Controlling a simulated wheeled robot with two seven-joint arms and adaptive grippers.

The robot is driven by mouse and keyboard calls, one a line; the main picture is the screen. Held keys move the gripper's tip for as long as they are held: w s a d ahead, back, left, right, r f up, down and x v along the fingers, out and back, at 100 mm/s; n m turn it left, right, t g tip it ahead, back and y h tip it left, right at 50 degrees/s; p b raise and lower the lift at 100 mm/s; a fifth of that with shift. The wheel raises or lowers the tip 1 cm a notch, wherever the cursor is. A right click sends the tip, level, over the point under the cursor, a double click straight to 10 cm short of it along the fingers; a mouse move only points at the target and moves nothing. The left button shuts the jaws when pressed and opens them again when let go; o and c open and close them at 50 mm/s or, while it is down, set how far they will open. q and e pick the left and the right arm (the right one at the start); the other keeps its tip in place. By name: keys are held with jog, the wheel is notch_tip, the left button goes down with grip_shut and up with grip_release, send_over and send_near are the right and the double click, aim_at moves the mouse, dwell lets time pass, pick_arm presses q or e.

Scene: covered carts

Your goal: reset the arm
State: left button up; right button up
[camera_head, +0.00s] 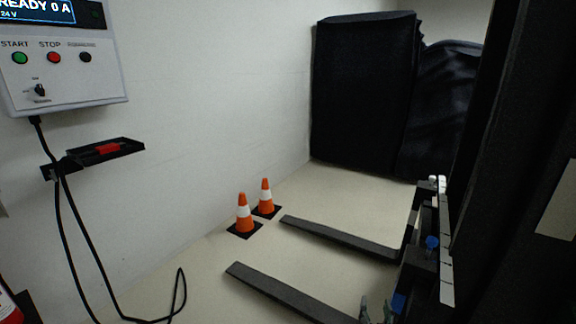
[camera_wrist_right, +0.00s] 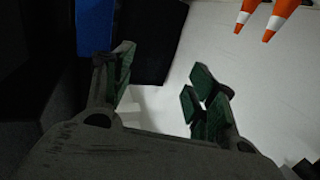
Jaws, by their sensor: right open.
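My right gripper (camera_head: 376,312) shows at the bottom edge of the head view, just right of the near fork; only its greenish fingertips are in the picture. In the right wrist view the same gripper (camera_wrist_right: 163,75) has its two fingers spread wide apart, with nothing between them. The pale floor shows behind the gap. A blue part (camera_wrist_right: 95,26) and dark surfaces lie beyond the left finger in that view. My left gripper is in neither view.
Two dark forks (camera_head: 340,238) (camera_head: 285,292) reach left over the floor. Two orange cones (camera_head: 244,214) (camera_head: 265,195) stand near their tips. A control box (camera_head: 62,78) and small shelf (camera_head: 120,151) are on the left wall; a cable hangs there. Black-covered carts (camera_head: 362,90) stand behind.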

jog(key=s+a+r+n+g+y, duration=0.1)
jog(key=s+a+n+g+y, duration=0.55)
jog(key=s+a, duration=0.35)
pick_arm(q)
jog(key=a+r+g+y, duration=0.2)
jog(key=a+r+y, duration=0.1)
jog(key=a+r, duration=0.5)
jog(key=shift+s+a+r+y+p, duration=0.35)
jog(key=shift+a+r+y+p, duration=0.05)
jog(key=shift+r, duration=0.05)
pick_arm(e)
jog(key=s+d+r+m+g+h, duration=0.1)
jog(key=s+g, duration=0.2)
jog(key=s, duration=0.5)
jog(key=s+d+r+m+g+h, duration=0.1)
jog(key=s+g, duration=0.3)
jog(key=s, duration=0.4)
jog(key=shift+d+r+h, duration=0.45)
jog(key=shift+d, duration=0.35)
pick_arm(q)
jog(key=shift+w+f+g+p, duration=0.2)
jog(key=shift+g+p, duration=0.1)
jog(key=shift+p, duration=0.35)
pick_arm(e)
jog(key=shift+w+f, duration=0.2)
jog(key=shift+f, duration=0.05)
